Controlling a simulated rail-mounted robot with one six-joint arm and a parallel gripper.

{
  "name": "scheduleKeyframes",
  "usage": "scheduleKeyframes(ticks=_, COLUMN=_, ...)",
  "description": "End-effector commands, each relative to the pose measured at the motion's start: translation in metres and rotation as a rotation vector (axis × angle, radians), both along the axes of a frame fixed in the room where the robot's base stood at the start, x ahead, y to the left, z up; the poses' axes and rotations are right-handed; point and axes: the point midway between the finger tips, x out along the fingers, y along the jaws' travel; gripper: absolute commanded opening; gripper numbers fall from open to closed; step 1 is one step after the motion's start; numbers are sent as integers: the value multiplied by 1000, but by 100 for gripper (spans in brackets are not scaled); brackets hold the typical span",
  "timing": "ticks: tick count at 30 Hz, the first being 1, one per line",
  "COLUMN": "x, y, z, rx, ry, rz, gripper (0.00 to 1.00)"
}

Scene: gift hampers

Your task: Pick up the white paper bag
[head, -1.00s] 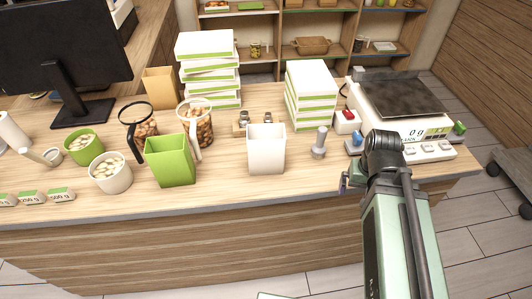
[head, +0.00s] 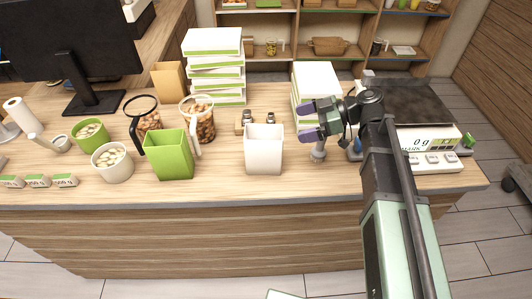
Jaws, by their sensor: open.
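The white paper bag (head: 264,150) stands upright and open-topped on the wooden counter, near its front edge. My gripper (head: 306,120) is to the right of the bag and looks higher than its rim, with purple-tipped fingers pointing left toward it. The fingers are apart, with nothing between them. My gripper does not touch the bag, and it covers part of the white box stack behind it.
A green paper bag (head: 169,155) stands left of the white one, with jars and bowls beyond it. A grey stamp-like object (head: 318,153) stands below my gripper. A scale (head: 428,140) is at the right. The counter in front of the white bag is clear.

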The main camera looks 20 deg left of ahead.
Motion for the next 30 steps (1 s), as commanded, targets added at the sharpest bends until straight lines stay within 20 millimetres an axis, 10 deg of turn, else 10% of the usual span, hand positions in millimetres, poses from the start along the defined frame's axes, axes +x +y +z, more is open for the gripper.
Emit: scheduleKeyframes(ticks=30, x=-21, y=95, z=-45, rx=-4, ry=3, rz=-3, gripper=97)
